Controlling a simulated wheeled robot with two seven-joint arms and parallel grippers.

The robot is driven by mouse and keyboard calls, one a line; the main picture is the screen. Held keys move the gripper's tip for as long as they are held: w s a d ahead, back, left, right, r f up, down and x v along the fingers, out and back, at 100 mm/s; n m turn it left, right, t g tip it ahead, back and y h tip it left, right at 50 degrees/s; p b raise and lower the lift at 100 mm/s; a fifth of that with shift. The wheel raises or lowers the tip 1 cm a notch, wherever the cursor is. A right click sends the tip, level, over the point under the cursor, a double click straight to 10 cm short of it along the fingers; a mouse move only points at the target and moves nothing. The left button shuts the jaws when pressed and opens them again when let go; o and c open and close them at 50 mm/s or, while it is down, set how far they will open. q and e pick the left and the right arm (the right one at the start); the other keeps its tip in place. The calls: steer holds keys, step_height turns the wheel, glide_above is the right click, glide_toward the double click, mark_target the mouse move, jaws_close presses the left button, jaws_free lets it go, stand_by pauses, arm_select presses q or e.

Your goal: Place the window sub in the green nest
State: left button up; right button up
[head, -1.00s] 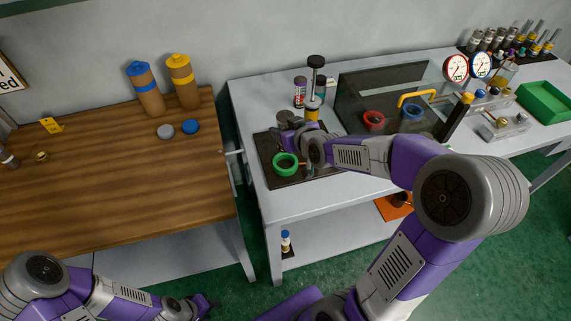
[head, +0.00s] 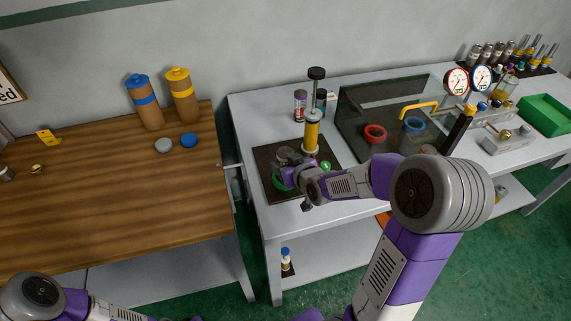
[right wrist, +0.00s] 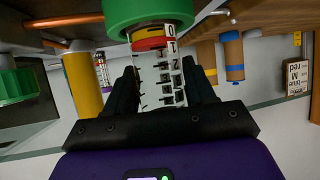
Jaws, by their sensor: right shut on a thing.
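My right gripper (head: 284,168) is at the dark board on the light bench. In the right wrist view its fingers (right wrist: 163,82) are shut on the window sub (right wrist: 160,68), a white body with a black number scale and a red band at one end. That view is upside down. The red-banded end meets the green nest (right wrist: 150,12). I cannot tell whether it is seated inside or just above the rim. In the head view the green nest (head: 279,183) shows only in part behind my right gripper. My left gripper is out of view; only its arm shows.
A yellow cylinder with a black-topped rod (head: 312,135) stands close behind my right gripper. A green knob-like part (head: 325,166) is beside it. A dark glass-walled tray with red (head: 375,133) and blue (head: 413,125) rings lies to the right.

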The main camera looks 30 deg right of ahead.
steer(key=o, duration=1.4)
steer(key=shift+f, duration=0.1)
steer(key=shift+s+r+p, duration=0.2)
steer(key=shift+r+p, duration=0.1)
steer(key=shift+r, duration=0.05)
steer(key=shift+b+v, duration=0.9)
steer(key=shift+v, duration=4.85)
steer(key=shift+f, duration=0.1)
